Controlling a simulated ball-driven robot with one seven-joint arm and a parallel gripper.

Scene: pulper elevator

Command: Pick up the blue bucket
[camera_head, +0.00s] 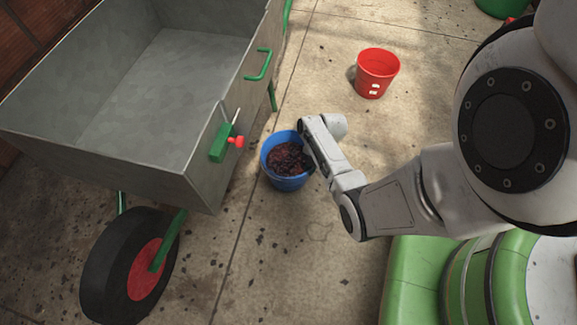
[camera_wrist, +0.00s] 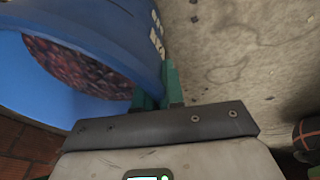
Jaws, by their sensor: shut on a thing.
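The blue bucket (camera_head: 287,183) is in the middle of the head view, right of the large grey metal bin. It holds dark reddish, lumpy contents. It fills the upper left of the wrist view (camera_wrist: 110,30), with white marks on its outer wall. My gripper (camera_wrist: 160,88) has its teal fingers at the bucket's rim, one on the inner side and one on the outer side, shut on the wall. In the head view the fingers are mostly hidden by my wrist at the bucket's right edge. I cannot tell whether the bucket's base touches the floor.
The grey metal bin (camera_head: 190,55) on a frame with a black wheel (camera_head: 115,265) stands close on the left. Its green lever with a red knob (camera_head: 236,142) juts toward the bucket. A red bucket (camera_head: 377,75) stands farther back. Concrete floor is clear between.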

